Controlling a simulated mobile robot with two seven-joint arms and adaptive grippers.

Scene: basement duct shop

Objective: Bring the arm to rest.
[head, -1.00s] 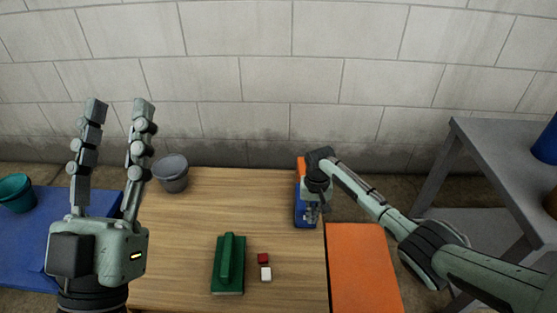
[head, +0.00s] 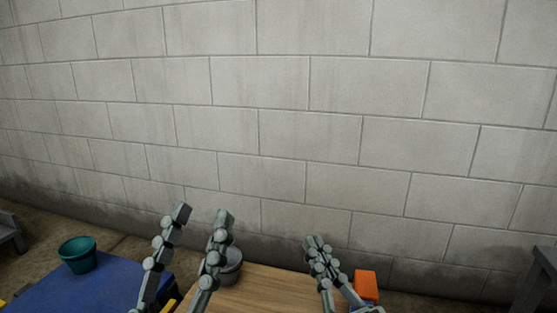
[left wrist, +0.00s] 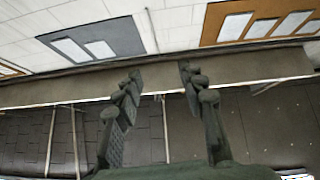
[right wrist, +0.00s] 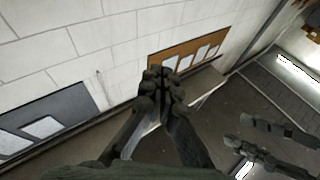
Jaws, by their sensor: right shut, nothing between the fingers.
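My left gripper (head: 203,215) stands upright at the lower middle of the head view, its fingers spread with nothing between them. The left wrist view shows the same open, empty fingers (left wrist: 160,74). My right gripper (head: 317,242) also points up, to the right of the left one, with its fingers together. In the right wrist view its fingertips (right wrist: 160,74) meet and hold nothing. My left gripper's fingers also show at the lower right of the right wrist view (right wrist: 268,145). Both grippers are apart from each other.
A wooden table (head: 262,288) lies low behind the grippers. A grey bucket (head: 232,268) is behind the left fingers. An orange-topped thing (head: 365,283) stands right of the right gripper. A teal bucket (head: 78,256) is on a blue table (head: 95,290). A block wall (head: 290,130) fills the back.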

